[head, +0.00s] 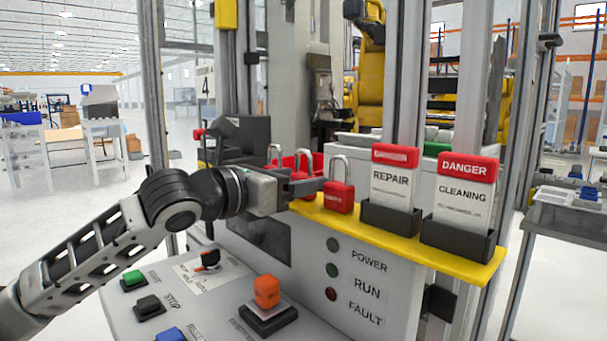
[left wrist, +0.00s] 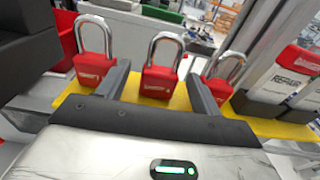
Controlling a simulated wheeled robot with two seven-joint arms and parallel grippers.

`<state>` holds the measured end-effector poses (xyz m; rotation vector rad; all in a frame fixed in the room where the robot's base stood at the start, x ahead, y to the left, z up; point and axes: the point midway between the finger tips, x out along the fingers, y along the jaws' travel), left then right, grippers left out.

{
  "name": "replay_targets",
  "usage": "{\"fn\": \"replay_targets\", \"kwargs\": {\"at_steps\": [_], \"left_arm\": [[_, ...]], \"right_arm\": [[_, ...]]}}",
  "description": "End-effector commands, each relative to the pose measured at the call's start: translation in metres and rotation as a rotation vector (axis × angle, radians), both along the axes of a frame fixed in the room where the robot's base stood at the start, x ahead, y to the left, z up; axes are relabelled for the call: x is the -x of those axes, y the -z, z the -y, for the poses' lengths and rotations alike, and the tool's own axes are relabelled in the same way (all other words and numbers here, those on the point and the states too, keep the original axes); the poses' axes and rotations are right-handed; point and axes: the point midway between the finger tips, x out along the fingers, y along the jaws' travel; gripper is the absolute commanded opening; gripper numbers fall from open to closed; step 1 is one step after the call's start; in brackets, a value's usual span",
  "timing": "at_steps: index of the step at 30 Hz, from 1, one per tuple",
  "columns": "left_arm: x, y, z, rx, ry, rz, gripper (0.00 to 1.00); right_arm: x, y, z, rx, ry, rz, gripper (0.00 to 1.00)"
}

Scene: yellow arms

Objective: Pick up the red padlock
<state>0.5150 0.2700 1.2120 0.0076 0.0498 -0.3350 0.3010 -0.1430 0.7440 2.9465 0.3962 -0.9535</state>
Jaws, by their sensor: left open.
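Three red padlocks with silver shackles stand upright in a row on a yellow shelf (head: 455,264). In the head view the nearest padlock (head: 338,197) is just right of my left gripper (head: 310,181), with the middle padlock (head: 304,160) and far padlock (head: 275,153) partly hidden behind it. In the left wrist view, the open fingers of my left gripper (left wrist: 157,72) point at the middle padlock (left wrist: 158,82), which appears between them. The left padlock (left wrist: 88,68) and right padlock (left wrist: 215,90) lie outside the fingers. Contact cannot be told. My right gripper is not in view.
Right of the padlocks, dark holders carry a REPAIR tag (head: 393,190) and a DANGER tag (head: 464,195). A red bin (head: 287,162) is behind the padlocks. Below my left arm is a control panel with an orange switch (head: 267,291) and several buttons. Metal posts rise behind the shelf.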

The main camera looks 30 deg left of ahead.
Motion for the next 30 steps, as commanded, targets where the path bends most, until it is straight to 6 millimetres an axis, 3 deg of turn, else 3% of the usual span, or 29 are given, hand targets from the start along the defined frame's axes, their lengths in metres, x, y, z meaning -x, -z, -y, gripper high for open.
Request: {"fn": "replay_targets", "kwargs": {"at_steps": [5, 13, 14, 19, 30], "left_arm": [[-0.017, 0.000, 0.006, 0.002, 0.001, 0.000, 0.65], [-0.019, 0.001, 0.007, -0.002, 0.000, 0.001, 0.65], [-0.019, 0.001, 0.007, -0.002, 0.000, 0.001, 0.63], [-0.019, 0.001, 0.007, -0.001, 0.001, 0.000, 0.15], [-0.019, -0.004, 0.007, -0.001, 0.000, 0.003, 0.15]], "right_arm": [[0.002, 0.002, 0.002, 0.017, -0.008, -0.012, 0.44], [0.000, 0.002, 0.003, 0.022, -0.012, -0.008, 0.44], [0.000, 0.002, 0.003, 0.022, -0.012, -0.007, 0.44], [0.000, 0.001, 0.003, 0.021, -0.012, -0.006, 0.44], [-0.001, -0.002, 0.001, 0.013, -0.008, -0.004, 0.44]]}}
